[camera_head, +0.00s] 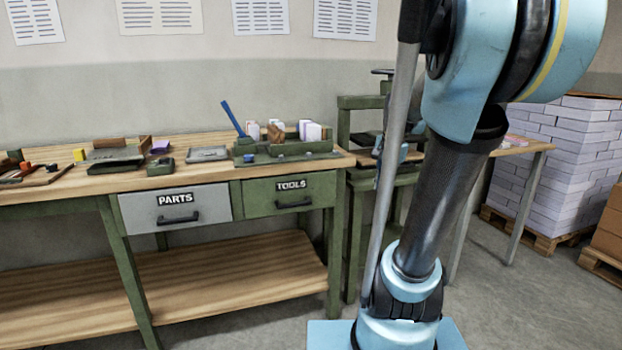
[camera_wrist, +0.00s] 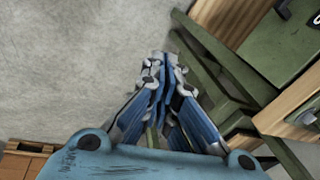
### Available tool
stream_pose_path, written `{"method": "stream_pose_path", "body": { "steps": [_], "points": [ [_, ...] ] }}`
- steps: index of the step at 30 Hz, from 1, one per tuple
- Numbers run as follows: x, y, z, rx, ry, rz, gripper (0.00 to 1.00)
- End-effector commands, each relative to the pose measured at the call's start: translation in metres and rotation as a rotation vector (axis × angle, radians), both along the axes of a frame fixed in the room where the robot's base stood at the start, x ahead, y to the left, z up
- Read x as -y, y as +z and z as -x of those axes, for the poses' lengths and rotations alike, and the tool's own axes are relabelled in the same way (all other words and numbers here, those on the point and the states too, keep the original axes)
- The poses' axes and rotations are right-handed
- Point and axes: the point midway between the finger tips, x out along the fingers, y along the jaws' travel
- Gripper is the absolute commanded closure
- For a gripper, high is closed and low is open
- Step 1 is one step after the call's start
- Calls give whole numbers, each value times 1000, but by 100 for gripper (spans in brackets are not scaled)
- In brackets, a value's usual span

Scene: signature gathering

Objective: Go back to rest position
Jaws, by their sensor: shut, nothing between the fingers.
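My gripper (camera_wrist: 160,75) shows in the wrist view, with its blue fingers brought together and nothing between them. It points over the bare grey floor beside the green bench frame. In the head view my light-blue and black arm fills the right half of the picture. The gripper cannot be made out clearly there; the arm hides part of the scene behind it.
A wooden workbench (camera_head: 110,182) with a grey PARTS drawer (camera_head: 174,207) and a green TOOLS drawer (camera_head: 289,195) stands at left, with small items on top. Stacked paper (camera_head: 570,150) on a pallet stands at right. Open floor (camera_head: 520,300) lies in front.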

Motion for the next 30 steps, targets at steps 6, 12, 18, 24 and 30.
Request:
{"method": "stream_pose_path", "body": {
  "steps": [6, 12, 18, 24, 30],
  "points": [
    [-18, -33, 64, 1, 286, 81, 100],
    [-28, -69, 116, -1, 552, 153, 100],
    [-33, -107, 160, -5, 801, 219, 100],
    [-35, -132, 184, -9, 952, 258, 100],
    [-35, -137, 189, -10, 989, 268, 100]
  ]
}}
